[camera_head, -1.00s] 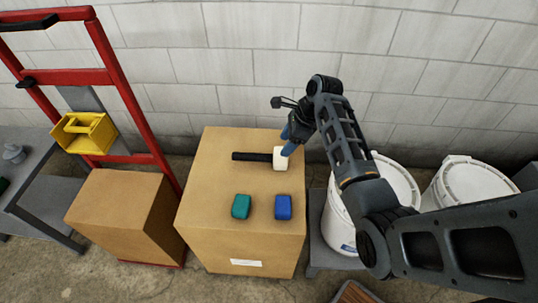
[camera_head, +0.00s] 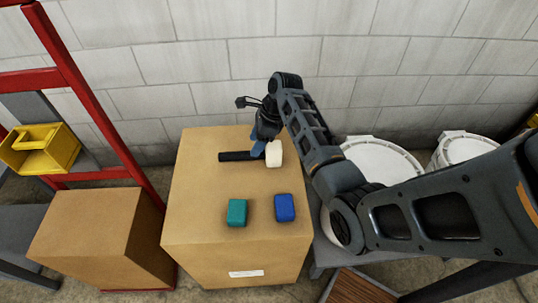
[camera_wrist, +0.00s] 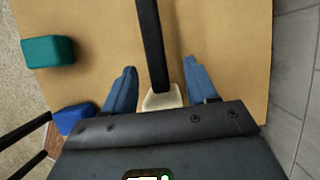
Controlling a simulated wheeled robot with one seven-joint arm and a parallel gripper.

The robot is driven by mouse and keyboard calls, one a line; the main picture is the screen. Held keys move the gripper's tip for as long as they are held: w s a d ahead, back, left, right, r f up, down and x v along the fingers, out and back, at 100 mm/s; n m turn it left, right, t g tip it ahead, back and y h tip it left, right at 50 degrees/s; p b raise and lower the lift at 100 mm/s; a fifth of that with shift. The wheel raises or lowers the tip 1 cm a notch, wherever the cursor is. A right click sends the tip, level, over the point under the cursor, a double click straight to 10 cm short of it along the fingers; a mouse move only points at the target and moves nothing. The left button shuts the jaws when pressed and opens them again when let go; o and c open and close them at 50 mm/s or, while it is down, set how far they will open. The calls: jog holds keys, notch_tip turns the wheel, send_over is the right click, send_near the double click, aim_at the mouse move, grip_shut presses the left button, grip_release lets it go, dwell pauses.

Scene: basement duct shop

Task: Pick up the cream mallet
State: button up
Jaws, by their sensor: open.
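The cream mallet has a cream head (camera_head: 274,154) and a black handle (camera_head: 238,156), and lies on top of a cardboard box (camera_head: 200,200). In the wrist view the handle (camera_wrist: 150,45) runs away from me and the cream head (camera_wrist: 163,99) sits between my finger tips, partly hidden by my gripper body. My gripper (camera_wrist: 158,82) is open, with one blue finger on each side of the mallet and gaps to both. In the head view my gripper (camera_head: 258,148) is over the mallet near where handle and head meet.
A teal block (camera_head: 237,212) and a blue block (camera_head: 285,207) lie nearer on the same box top. White buckets (camera_head: 383,158) stand to the right. A red hand truck (camera_head: 95,120), a yellow bin (camera_head: 45,150) and a smaller box (camera_head: 95,235) are left. A block wall stands behind.

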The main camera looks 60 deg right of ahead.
jog(key=x, duration=0.5)
jog(key=shift+a+f, duration=0.1)
jog(key=shift+a, duration=0.3)
jog(key=shift+c, duration=0.4)
grip_shut()
